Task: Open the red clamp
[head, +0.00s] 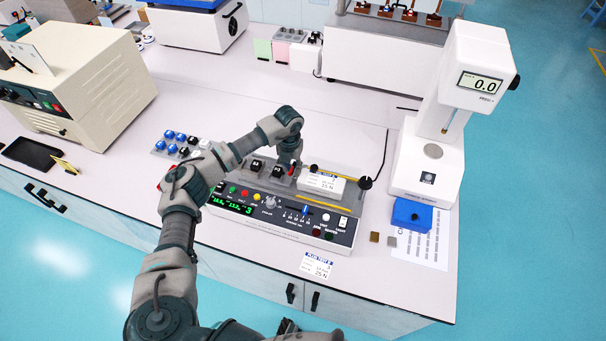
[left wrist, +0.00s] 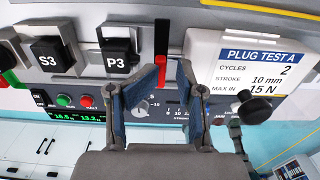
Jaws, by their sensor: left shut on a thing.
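In the head view only a small bit of red (head: 293,162) shows under my left wrist. My left gripper (left wrist: 165,74) is shut on the lower end of the red lever, with a fingertip on each side. In the head view this gripper (head: 291,167) is over the back of the tester (head: 280,222), and my wrist hides much of it. Dark parts at the bottom edge may be my right gripper, but its fingers are unclear.
Black blocks S3 (left wrist: 48,52) and P3 (left wrist: 117,56) stand left of the lever. The PLUG TEST A card (left wrist: 250,62) and a black knob (left wrist: 250,104) are close on the right. A white force gauge stand (head: 432,160) and blue block (head: 411,214) stand farther right.

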